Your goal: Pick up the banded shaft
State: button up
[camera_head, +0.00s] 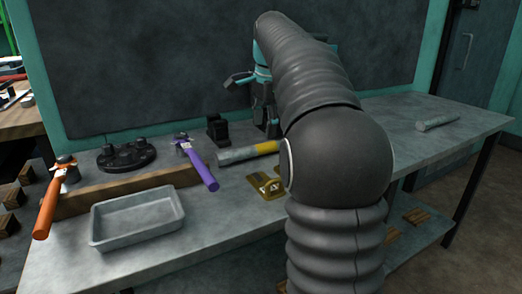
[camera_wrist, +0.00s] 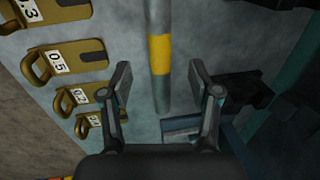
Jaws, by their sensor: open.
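The banded shaft (camera_head: 235,155) is a grey rod with a yellow band, lying on the workbench in front of the back panel. In the wrist view the banded shaft (camera_wrist: 159,25) runs up and down the picture, with the yellow band near the fingertips. My gripper (camera_wrist: 160,75) is open, one finger on each side of the shaft in the picture, with visible gaps on both sides. Nothing is held. How high the fingers are above the shaft cannot be told. In the head view my arm hides part of the gripper and perhaps the shaft's right end.
Brass number-marked pieces (camera_wrist: 75,62) lie left of the shaft in the wrist view. A black block (camera_head: 217,130) stands behind it. A purple-handled hammer (camera_head: 205,170), grey tray (camera_head: 137,217) and orange-handled hammer (camera_head: 47,205) are left. A plain rod (camera_head: 437,123) lies right.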

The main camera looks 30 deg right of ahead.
aim_at(263, 144)
jog(key=shift+w+f+b, duration=0.15)
jog(key=shift+f, duration=1)
jog(key=shift+w+f+b, duration=0.15)
jog(key=shift+w+f, duration=0.05)
jog(key=shift+f, duration=0.9)
jog(key=shift+w+f+b, duration=0.15)
jog(key=shift+f, duration=1)
jog(key=c, duration=1.1)
jog(key=shift+r, duration=0.1)
grip_shut()
